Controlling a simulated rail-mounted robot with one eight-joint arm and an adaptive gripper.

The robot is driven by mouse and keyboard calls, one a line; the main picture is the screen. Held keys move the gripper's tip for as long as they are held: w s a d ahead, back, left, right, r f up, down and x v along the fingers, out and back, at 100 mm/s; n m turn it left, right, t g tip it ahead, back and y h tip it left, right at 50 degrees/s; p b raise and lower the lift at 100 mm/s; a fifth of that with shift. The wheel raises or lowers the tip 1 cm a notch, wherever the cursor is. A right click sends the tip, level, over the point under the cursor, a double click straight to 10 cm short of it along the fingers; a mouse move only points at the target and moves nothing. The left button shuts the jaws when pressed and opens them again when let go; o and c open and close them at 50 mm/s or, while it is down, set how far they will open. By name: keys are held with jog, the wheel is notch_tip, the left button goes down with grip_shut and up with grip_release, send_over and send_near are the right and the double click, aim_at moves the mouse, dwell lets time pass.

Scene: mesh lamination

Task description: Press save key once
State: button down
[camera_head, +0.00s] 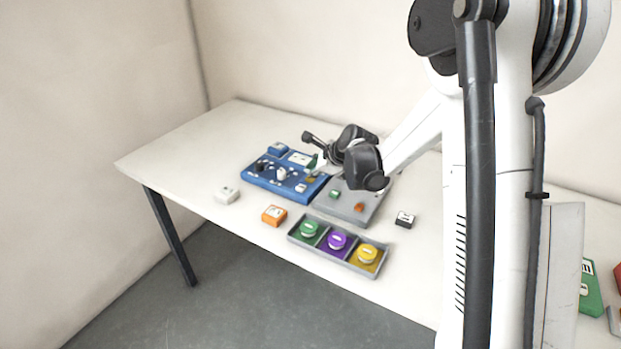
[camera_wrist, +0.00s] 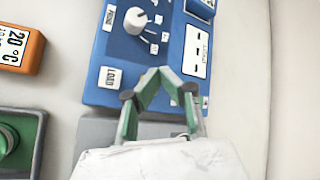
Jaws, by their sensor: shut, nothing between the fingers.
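A blue control panel (camera_head: 265,187) lies on the table, with a grey panel (camera_head: 345,213) beside it at its right. In the wrist view the blue panel (camera_wrist: 118,88) carries a white knob, a white display card (camera_wrist: 197,52) and a LOAD label (camera_wrist: 110,77). I cannot read a save label on any key. My gripper (camera_head: 313,168) is over the right part of the blue panel. In the wrist view its green fingers (camera_wrist: 158,72) are shut and empty, with their tips over the blue panel; contact cannot be told. The fingers hide part of the panel.
A tray (camera_head: 321,246) with green, purple and yellow round pieces lies in front. An orange block (camera_head: 274,215), a white block (camera_head: 227,195) and a dark-sided block (camera_head: 405,219) lie around the panels. The table's left end is clear.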

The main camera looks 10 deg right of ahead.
aim_at(311, 178)
jog(key=shift+f, duration=0.1)
dwell(0.7)
jog(key=shift+f+b, duration=0.35)
jog(key=shift+b, duration=0.2)
jog(key=shift+f+b, duration=0.45)
dwell(0.6)
jog(key=shift+r, duration=0.2)
jog(key=shift+r+p, duration=0.4)
jog(key=shift+r, duration=0.3)
jog(key=shift+r+p, duration=1.25)
jog(key=shift+r, duration=1.25)
